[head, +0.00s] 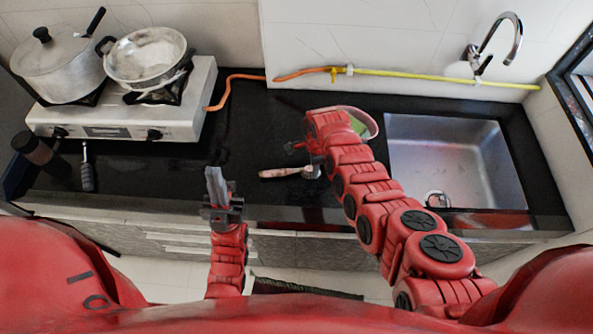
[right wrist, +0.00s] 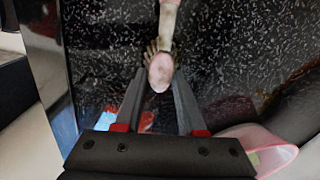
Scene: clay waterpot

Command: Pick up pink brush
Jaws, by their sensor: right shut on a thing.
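The pink brush (head: 275,173) lies along the front part of the black counter, left of the sink, with its head end to the right. In the right wrist view the brush (right wrist: 160,70) lies between the two fingertips, its bristled head end nearest me. My right gripper (right wrist: 158,82) is shut on that end; in the head view my right arm partly hides the gripper. My left gripper (head: 215,184) is over the counter's front edge, away from the brush, pointing forward. Its fingers are seen edge-on, so their gap is unclear.
A steel sink (head: 445,150) is at the right. A pink dish (head: 371,124) with something green stands behind my right arm. A dark-handled tool (head: 88,172) lies in front of the stove.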

